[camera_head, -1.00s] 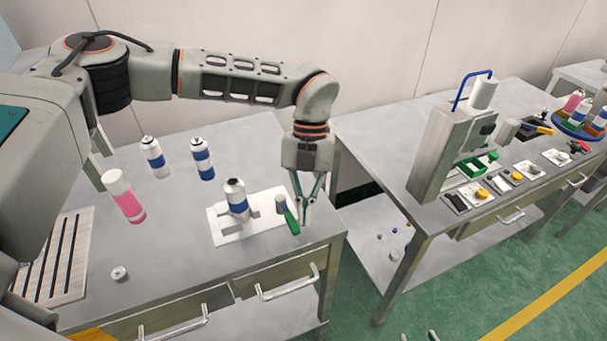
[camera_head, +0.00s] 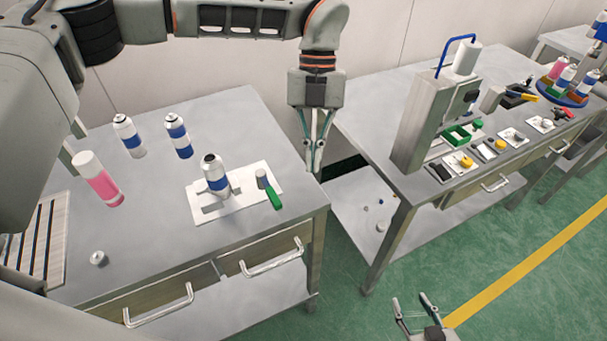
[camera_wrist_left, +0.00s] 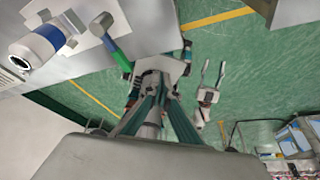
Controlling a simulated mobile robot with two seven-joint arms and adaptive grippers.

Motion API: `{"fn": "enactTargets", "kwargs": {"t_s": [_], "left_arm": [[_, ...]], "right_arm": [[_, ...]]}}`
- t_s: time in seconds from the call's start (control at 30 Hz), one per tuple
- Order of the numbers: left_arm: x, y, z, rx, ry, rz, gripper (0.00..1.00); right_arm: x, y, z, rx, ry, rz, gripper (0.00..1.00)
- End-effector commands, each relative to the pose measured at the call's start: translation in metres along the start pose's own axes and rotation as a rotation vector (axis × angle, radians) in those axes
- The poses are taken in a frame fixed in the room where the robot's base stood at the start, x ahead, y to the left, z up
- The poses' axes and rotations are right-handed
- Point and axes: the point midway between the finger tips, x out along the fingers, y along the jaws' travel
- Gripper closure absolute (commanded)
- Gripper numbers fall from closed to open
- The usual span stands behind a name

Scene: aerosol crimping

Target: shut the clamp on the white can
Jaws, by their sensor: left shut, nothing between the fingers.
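The white can (camera_head: 215,180) with a blue band stands upright on the clamp's white base plate (camera_head: 232,208), beside the clamp's grey jaw blocks. The clamp's green handle (camera_head: 274,198) points toward the table's front right, and I cannot tell whether the jaws press on the can. The can (camera_wrist_left: 38,45) and green handle (camera_wrist_left: 117,52) also show in the left wrist view. My left gripper (camera_head: 315,162) is shut and empty, right of the handle and apart from it, near the table's right edge. My right gripper (camera_head: 414,303) is open and empty over the floor at the bottom.
Two blue-banded cans (camera_head: 178,137) (camera_head: 128,136) and a pink-and-white can (camera_head: 97,180) stand on the left table. A small cap (camera_head: 98,258) lies near its front. A gap separates it from the right table, which carries a tall grey machine (camera_head: 428,115).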

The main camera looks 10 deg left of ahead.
Motion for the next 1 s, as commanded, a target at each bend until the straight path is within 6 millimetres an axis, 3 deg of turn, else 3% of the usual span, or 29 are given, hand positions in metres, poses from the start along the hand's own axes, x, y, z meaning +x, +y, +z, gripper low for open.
{"fn": "enactTargets", "kwargs": {"t_s": [0.1,0.3,1.0], "left_arm": [[-0.018,-0.007,-0.003,0.001,-0.002,0.001,1.0],[-0.033,-0.012,-0.006,0.001,0.001,0.001,1.0],[-0.035,-0.012,-0.007,0.001,0.001,0.001,1.0]], "right_arm": [[-0.002,-0.007,0.007,0.007,-0.009,-0.008,0.6],[0.0,-0.005,0.005,0.006,-0.005,-0.005,0.6],[0.001,-0.002,0.002,0.003,0.001,-0.002,0.6]]}}
